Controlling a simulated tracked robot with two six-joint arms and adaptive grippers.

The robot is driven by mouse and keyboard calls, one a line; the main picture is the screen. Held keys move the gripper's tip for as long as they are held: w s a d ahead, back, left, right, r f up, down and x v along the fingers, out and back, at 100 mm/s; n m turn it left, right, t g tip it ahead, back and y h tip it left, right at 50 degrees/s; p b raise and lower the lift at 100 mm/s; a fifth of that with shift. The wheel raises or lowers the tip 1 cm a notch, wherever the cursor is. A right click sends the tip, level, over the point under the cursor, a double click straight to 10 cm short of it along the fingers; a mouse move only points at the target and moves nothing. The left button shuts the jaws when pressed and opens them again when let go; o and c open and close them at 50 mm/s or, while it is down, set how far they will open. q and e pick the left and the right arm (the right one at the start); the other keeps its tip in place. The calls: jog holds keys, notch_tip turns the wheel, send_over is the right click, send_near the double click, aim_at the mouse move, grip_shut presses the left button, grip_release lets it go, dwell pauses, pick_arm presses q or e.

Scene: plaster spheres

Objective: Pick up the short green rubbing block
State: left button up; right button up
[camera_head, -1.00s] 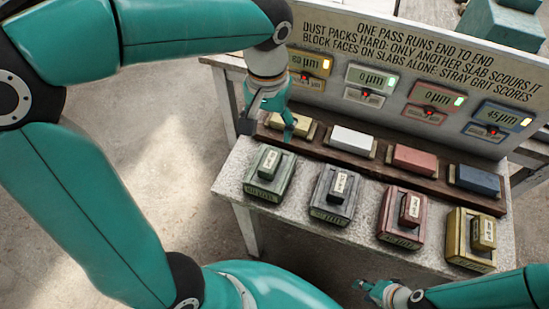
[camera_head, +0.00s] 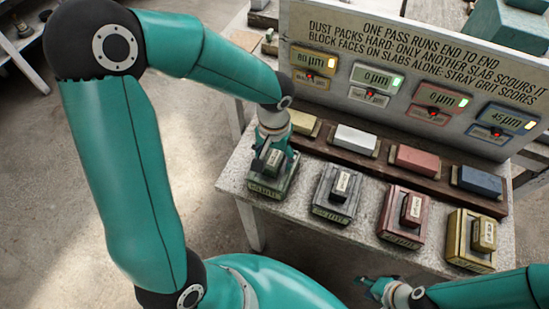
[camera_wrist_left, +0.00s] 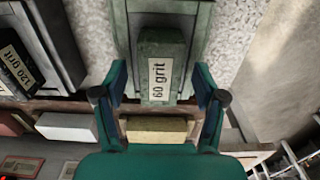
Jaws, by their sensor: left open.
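The green rubbing block (camera_wrist_left: 160,60), labelled "60 grit", stands on a green holder (camera_wrist_left: 187,50) on the pale bench. In the left wrist view my left gripper (camera_wrist_left: 160,82) is open, with one finger on each side of the block's near end and gaps showing. In the head view my left gripper (camera_head: 273,163) is over the green holder (camera_head: 286,184) and hides most of the block.
To the right stand a grey block (camera_head: 341,184), a red block (camera_head: 411,207) and a yellow block (camera_head: 484,234) in holders. Behind them a dark rail carries yellow, white (camera_head: 354,139), red and blue slabs. A sign panel (camera_head: 420,60) rises behind.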

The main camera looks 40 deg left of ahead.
aim_at(275, 157)
pick_arm(q)
jog(key=shift+f, duration=0.35)
grip_shut()
jog(key=shift+r, duration=0.2)
notch_tip(275, 157, up, 20)
dwell(0.6)
jog(key=shift+f, duration=0.1)
